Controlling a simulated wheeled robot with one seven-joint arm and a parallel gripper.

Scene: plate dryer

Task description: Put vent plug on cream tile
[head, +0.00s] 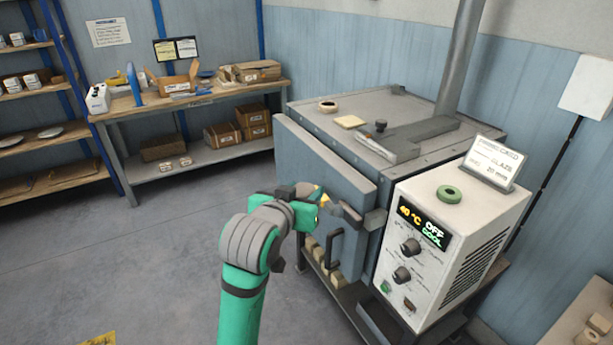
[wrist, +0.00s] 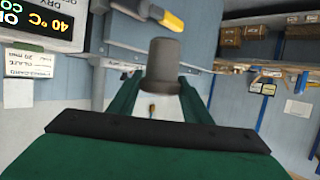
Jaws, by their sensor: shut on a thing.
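My gripper (head: 316,209) is in front of the dryer's door in the head view. In the wrist view its green fingers (wrist: 161,98) are shut on a dark grey, tapered plug, the vent plug (wrist: 163,65). My gripper mostly hides the plug in the head view, where I cannot make it out clearly. The cream tile (head: 350,121) lies flat on the dryer's top, near its front left edge, above and beyond my gripper. Nothing rests on the tile.
The dryer (head: 424,156) has a pale ring (head: 327,106), a dark knob (head: 380,126) and a grey bar (head: 420,138) on top. A yellow-tipped latch (wrist: 170,22) is close to the plug. The control box (head: 455,245) carries a green ring (head: 449,194) and a card.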

